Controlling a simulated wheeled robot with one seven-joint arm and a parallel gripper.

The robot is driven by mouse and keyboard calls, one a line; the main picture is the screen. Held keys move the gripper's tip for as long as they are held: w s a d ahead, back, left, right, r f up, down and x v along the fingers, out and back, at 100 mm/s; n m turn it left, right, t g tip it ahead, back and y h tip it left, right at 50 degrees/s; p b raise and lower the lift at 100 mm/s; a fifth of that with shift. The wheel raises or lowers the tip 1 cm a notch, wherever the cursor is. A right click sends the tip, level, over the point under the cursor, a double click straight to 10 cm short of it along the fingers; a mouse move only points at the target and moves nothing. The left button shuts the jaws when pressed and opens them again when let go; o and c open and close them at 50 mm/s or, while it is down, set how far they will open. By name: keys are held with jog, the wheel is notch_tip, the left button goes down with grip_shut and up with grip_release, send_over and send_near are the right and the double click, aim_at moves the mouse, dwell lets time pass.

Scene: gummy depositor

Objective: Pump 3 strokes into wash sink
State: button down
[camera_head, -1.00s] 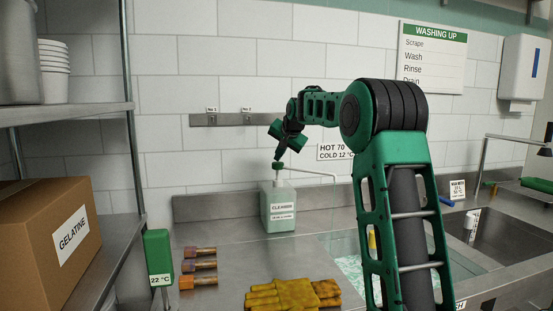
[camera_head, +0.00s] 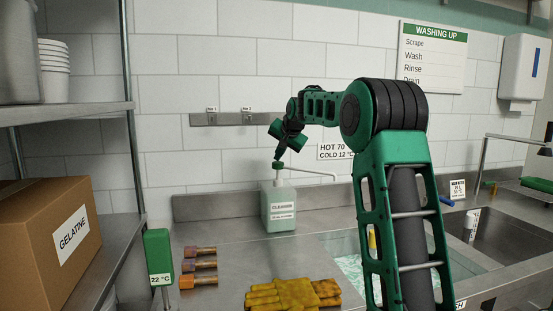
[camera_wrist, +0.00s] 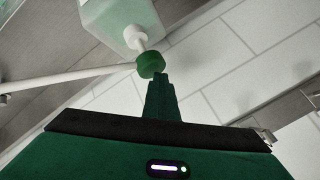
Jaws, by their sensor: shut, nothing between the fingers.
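The cleaner bottle (camera_head: 279,210), pale green with a white label, stands upright on the steel counter by the wall. Its green pump head (camera_head: 278,165) sits on a white stem, and a long white spout (camera_head: 315,173) reaches right toward the wash sink (camera_head: 345,262). The pump head (camera_wrist: 150,65) and spout (camera_wrist: 70,77) also show in the wrist view. My gripper (camera_head: 279,156) is shut and empty, pointing down, its tips just over the pump head; contact is unclear. In the wrist view my fingertips (camera_wrist: 160,78) are close beside the head. My arm hides part of the sink.
A green 22 °C thermometer (camera_head: 158,256) stands at left, near a shelf with a gelatine box (camera_head: 45,240). A second basin (camera_head: 490,240) is at right.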

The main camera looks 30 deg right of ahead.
aim_at(279, 163)
jog(key=shift+f, duration=0.25)
dwell(0.3)
jog(key=shift+s+f, duration=0.1)
jog(key=shift+f, duration=0.2)
jog(key=shift+r, duration=0.1)
jog(key=shift+d+r, duration=0.1)
jog(key=shift+r, duration=0.3)
dwell(0.3)
jog(key=shift+r, duration=3.1)
